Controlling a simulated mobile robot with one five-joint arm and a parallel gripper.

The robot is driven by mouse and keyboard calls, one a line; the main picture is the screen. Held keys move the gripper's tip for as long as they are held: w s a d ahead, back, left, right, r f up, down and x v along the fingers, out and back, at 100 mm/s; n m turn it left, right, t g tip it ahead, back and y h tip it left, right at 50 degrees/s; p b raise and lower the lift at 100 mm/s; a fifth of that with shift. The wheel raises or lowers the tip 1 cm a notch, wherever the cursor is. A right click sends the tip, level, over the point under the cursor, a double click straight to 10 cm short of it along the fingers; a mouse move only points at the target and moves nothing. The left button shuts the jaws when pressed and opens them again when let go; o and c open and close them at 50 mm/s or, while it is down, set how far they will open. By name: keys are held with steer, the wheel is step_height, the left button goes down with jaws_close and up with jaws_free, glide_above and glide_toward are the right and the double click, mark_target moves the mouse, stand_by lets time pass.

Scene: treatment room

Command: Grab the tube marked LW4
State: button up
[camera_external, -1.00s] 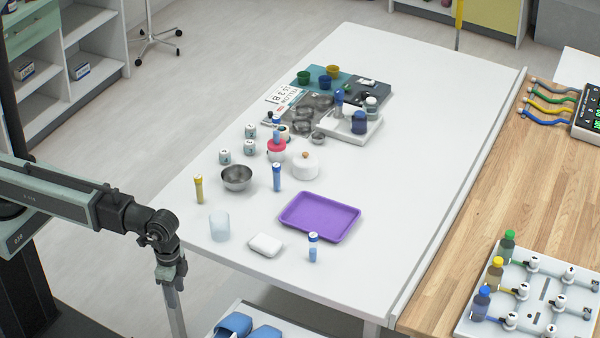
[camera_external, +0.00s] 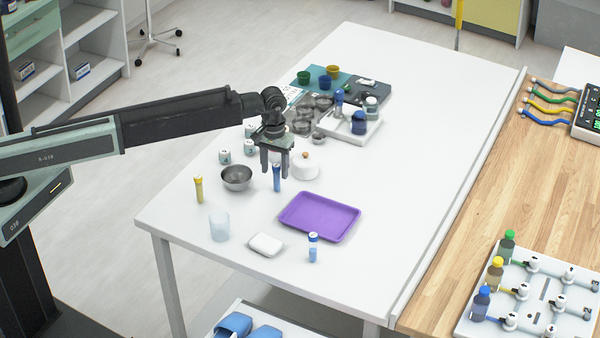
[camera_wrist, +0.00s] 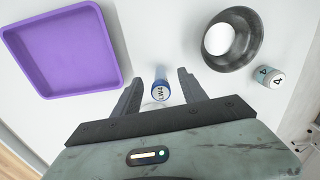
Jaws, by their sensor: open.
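The tube marked LW4 (camera_wrist: 160,90) has a blue cap with a white labelled top. In the wrist view it stands between the two fingers of my gripper (camera_wrist: 160,76), with free space on both sides. In the external view the blue tube (camera_external: 277,180) stands upright on the white table, just below my gripper (camera_external: 275,174). My gripper points down, open and empty, its fingertips around the level of the cap.
A metal bowl (camera_external: 237,177) is left of the tube. A purple tray (camera_external: 320,217) lies to the right. A white round container (camera_external: 305,167) is close behind. Small labelled jars (camera_external: 225,157), a clear cup (camera_external: 220,226) and a white block (camera_external: 265,244) stand around.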

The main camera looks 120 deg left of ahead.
mark_target(277, 179)
steer(key=f+b, duration=0.1)
steer(key=f, duration=0.1)
steer(key=f+b, duration=0.1)
steer(key=b, duration=0.1)
steer(key=a+f+b, duration=0.1)
steer(key=f+b, duration=0.1)
steer(key=shift+f, duration=0.3)
steer(key=shift+r, duration=0.2)
jaws_close()
